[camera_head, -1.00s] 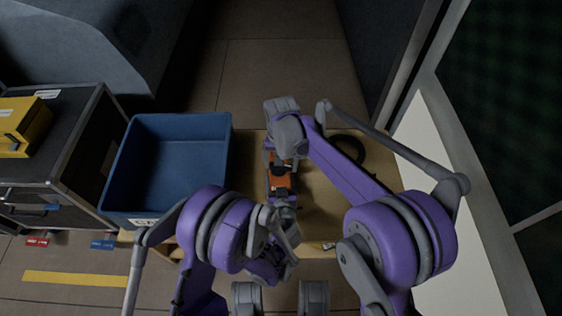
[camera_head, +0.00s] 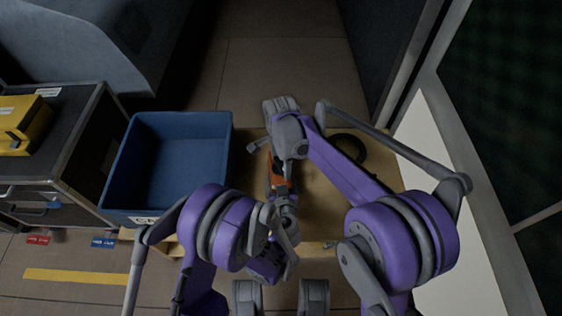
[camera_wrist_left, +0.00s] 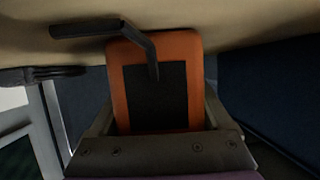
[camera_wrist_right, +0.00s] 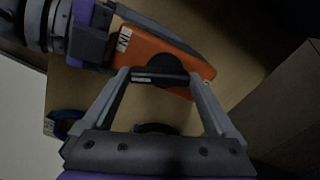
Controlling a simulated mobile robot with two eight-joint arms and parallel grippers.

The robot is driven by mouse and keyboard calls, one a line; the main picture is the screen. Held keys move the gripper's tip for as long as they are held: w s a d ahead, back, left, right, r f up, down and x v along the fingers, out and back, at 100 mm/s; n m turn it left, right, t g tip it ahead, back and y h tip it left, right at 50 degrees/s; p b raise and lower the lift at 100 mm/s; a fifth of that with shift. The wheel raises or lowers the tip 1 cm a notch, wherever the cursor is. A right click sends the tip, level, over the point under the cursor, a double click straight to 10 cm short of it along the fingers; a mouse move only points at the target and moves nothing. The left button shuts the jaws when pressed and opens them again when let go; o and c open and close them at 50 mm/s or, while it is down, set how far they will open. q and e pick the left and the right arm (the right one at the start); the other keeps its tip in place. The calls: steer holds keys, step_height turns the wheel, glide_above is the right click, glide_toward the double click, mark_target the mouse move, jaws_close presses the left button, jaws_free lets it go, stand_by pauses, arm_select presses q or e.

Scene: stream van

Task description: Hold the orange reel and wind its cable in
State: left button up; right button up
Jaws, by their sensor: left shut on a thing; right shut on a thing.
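The orange reel (camera_head: 279,186) is upright over the wooden table top, partly hidden by my arms. In the left wrist view the reel (camera_wrist_left: 119,85) has a black face panel and a bent dark crank (camera_wrist_left: 90,28). My left gripper (camera_head: 284,204) is shut on the reel's body, one finger on each side. My right gripper (camera_head: 270,148) is at the reel's far end. In the right wrist view its fingers close on the dark crank handle (camera_wrist_right: 160,77), in front of the reel (camera_wrist_right: 150,48). I cannot make out the reel's cable clearly.
A blue crate (camera_head: 120,185) stands left of the reel, close to my left arm. A dark ring-shaped thing (camera_head: 352,146) lies on the table (camera_head: 318,205) behind my right arm. A black case (camera_head: 75,140) with a yellow box (camera_head: 22,125) stands far left. A wall closes the right side.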

mark_target(280, 165)
steer(key=m, duration=0.4)
steer(key=shift+a+m, duration=0.1)
steer(key=shift+m, duration=0.2)
stand_by(0.3)
steer(key=o, duration=1)
step_height(280, 165, up, 12)
steer(key=shift+r, duration=0.1)
arm_select(q)
steer(key=o, duration=1.3)
steer(key=shift+o, duration=0.2)
